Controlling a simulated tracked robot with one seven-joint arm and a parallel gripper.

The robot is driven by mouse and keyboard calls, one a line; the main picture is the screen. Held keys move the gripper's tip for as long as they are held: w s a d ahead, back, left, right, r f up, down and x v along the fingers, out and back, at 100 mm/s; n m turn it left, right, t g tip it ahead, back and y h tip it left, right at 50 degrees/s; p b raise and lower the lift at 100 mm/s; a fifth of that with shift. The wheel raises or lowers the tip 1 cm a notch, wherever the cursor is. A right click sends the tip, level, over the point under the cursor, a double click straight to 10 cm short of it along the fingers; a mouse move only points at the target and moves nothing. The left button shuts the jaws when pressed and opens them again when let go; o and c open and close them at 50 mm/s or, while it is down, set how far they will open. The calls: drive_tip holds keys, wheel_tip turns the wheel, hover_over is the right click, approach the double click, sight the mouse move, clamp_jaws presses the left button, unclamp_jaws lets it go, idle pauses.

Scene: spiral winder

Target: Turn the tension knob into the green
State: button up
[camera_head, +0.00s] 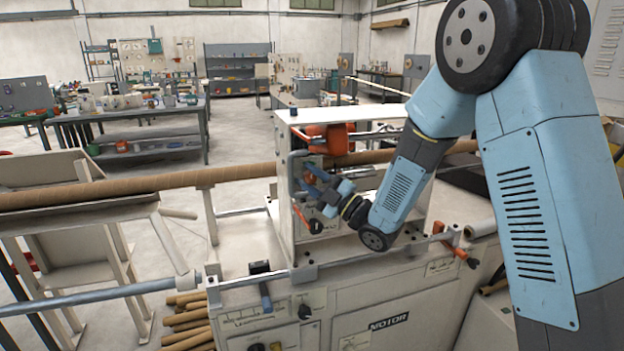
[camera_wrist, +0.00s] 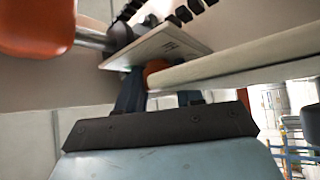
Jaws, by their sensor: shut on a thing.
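My gripper (camera_head: 313,184) is at the upright front panel (camera_head: 303,239) of the winder, with its blue fingers towards the panel. In the wrist view the fingers (camera_wrist: 160,88) are closed around a small part, which I take to be the tension knob. The knob is mostly hidden by the fingers, and only an orange-brown edge (camera_wrist: 155,72) shows between them. I cannot make out a pointer or a green zone in either view.
A black knob (camera_head: 316,226) and an orange-handled lever (camera_head: 300,215) sit close below my gripper. A long cardboard tube (camera_head: 150,184) crosses the machine. In the wrist view an orange grip (camera_wrist: 38,28) is at left and a pale bar (camera_wrist: 235,62) at right, both near the fingers.

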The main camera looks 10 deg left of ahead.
drive_tip(key=shift+a+m, duration=0.1)
drive_tip(key=shift+m, duration=0.3)
drive_tip(key=o, duration=0.7)
drive_tip(key=v, duration=1.4)
drive_tip(key=shift+f, duration=0.2)
drive_tip(key=shift+a, duration=0.15)
